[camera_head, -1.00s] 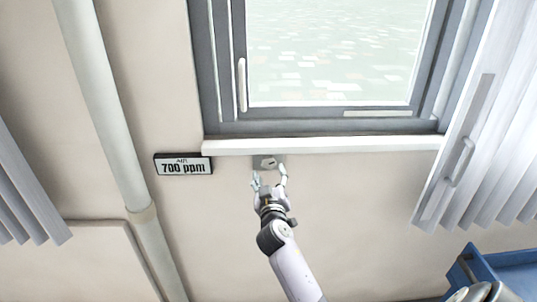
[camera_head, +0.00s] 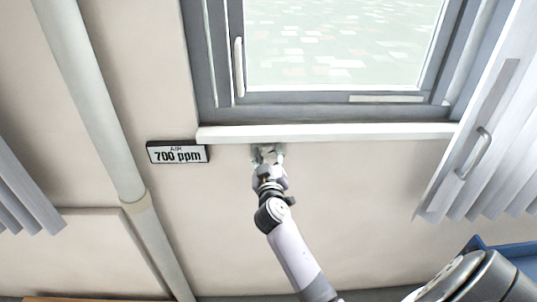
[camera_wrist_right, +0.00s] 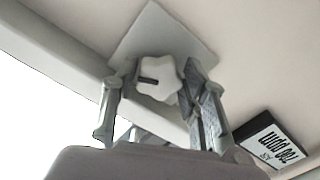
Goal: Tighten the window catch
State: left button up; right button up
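The window catch is a white star-shaped knob (camera_wrist_right: 158,80) with a dark slot, on a square grey plate (camera_wrist_right: 165,30) just below the window sill (camera_head: 330,133). My right gripper (camera_head: 268,158) is up at the plate and mostly hides the knob in the head view. In the right wrist view its two fingers (camera_wrist_right: 160,90) stand on either side of the knob, spread apart, with a narrow gap seeming to show at each side. The gripper looks open around the knob. My left gripper is not in view.
An air display (camera_head: 178,152) reading 700 ppm hangs on the wall left of the catch. A pale vertical pipe (camera_head: 95,100) runs farther left. Blinds (camera_head: 490,130) hang at the right. A blue object (camera_head: 515,255) is at lower right.

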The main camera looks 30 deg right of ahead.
jog(key=c, duration=0.7)
jog(key=m+b, duration=0.1)
jog(key=b, duration=0.1)
jog(key=m+b, duration=0.2)
jog(key=shift+f, duration=0.3)
jog(key=shift+a+r+m+b, duration=0.1)
jog(key=shift+m+b, duration=0.4)
jog(key=shift+m, duration=0.1)
jog(key=shift+r+m, duration=0.25)
jog(key=shift+m, duration=0.25)
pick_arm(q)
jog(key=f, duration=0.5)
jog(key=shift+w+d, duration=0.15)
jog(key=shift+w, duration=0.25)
pick_arm(e)
jog(key=o, duration=1.1)
jog(key=shift+o, duration=0.2)
